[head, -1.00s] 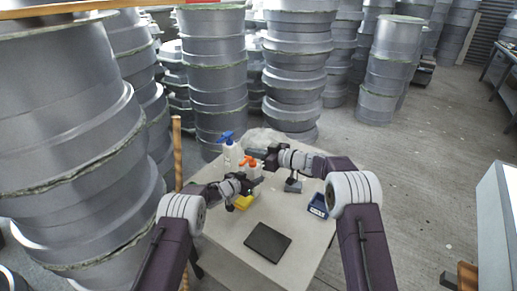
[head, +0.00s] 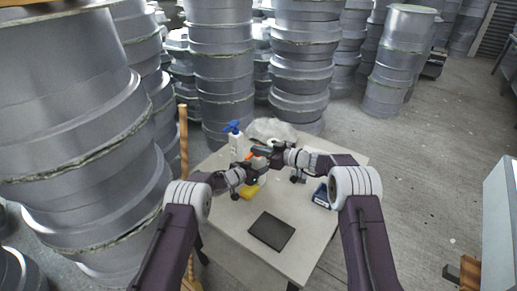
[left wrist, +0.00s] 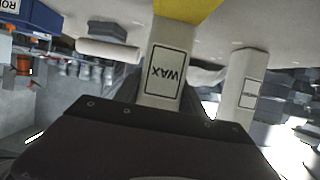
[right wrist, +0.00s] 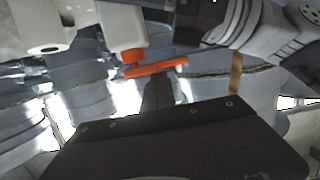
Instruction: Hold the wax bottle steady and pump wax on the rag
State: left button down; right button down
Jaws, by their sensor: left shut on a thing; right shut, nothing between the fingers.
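The white wax bottle (left wrist: 168,75) stands with its WAX label showing upside down in the left wrist view. Its orange pump head (right wrist: 155,66) shows in the right wrist view, and a bit of orange (head: 250,155) shows in the head view. My left gripper (head: 252,177) is shut on the bottle's body. My right gripper (right wrist: 158,82) is shut and empty, its fingertips close to the pump head; I cannot tell whether they touch. The yellow rag (head: 249,191) lies on the table in front of the bottle and shows in the left wrist view (left wrist: 186,10). My arms hide most of the bottle in the head view.
A white bottle with a blue spray top (head: 233,128) stands behind the left gripper. A dark flat pad (head: 271,230) lies on the table (head: 300,250) near the front. A blue box (head: 321,195) is at the right. Mould stacks (head: 302,60) stand behind.

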jog(key=shift+f, duration=0.15)
pick_arm(q)
jog(key=shift+w, duration=0.1)
pick_arm(e)
jog(key=s+d+r, duration=0.5)
jog(key=d+r, duration=0.1)
jog(key=d, duration=0.2)
jog(key=shift+s+r, duration=0.35)
dwell(0.4)
pick_arm(q)
jog(key=c, duration=0.6)
grip_release()
jog(key=v, duration=1.2)
jog(key=shift+f, duration=0.1)
